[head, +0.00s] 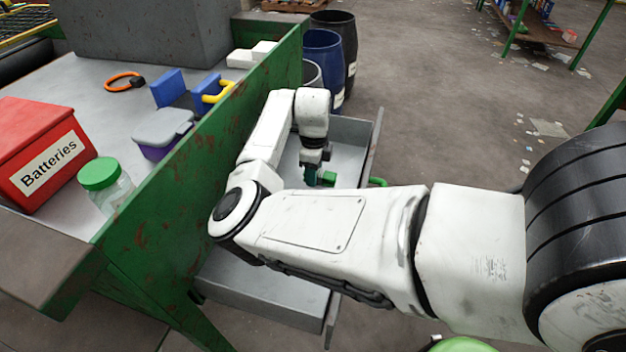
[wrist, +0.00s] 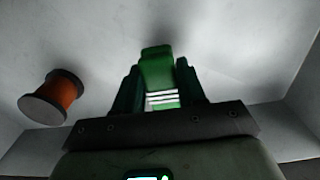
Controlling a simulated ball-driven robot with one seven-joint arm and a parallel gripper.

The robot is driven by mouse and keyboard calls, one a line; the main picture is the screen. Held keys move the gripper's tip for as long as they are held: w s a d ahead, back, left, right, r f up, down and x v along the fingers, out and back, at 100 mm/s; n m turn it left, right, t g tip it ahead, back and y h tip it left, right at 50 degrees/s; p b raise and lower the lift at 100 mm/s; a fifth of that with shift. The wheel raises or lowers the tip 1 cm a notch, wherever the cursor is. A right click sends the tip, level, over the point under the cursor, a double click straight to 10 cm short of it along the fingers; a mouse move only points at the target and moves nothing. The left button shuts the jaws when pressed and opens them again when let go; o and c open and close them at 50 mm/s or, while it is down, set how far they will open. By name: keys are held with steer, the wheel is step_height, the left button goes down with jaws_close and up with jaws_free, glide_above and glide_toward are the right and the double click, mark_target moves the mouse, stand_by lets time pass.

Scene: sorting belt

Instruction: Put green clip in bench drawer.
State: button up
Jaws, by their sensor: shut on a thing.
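My gripper (head: 313,177) is down inside the open grey bench drawer (head: 350,133) and is shut on the green clip (head: 330,178). In the wrist view, the clip (wrist: 157,70) sits between the two dark green fingers (wrist: 158,88), with its far end reaching past the fingertips. Pale stripes show near its base. The drawer's light grey floor (wrist: 225,50) lies beyond the clip; I cannot tell whether the clip touches it. My arm hides the middle of the drawer in the head view.
An orange-brown spool (wrist: 58,97) lies in the drawer, left of my gripper. The green bench side (head: 160,215) rises left of the drawer. A red batteries box (head: 38,150), a green-lidded jar (head: 100,178) and a grey-lidded tub (head: 160,130) stand on the bench. Barrels (head: 322,60) stand behind.

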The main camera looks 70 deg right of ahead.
steer(key=shift+f, duration=1.25)
steer(key=shift+f, duration=0.1)
steer(key=o, duration=1)
step_height(320, 180, up, 12)
steer(key=shift+r+p, duration=0.15)
steer(key=shift+p, duration=0.7)
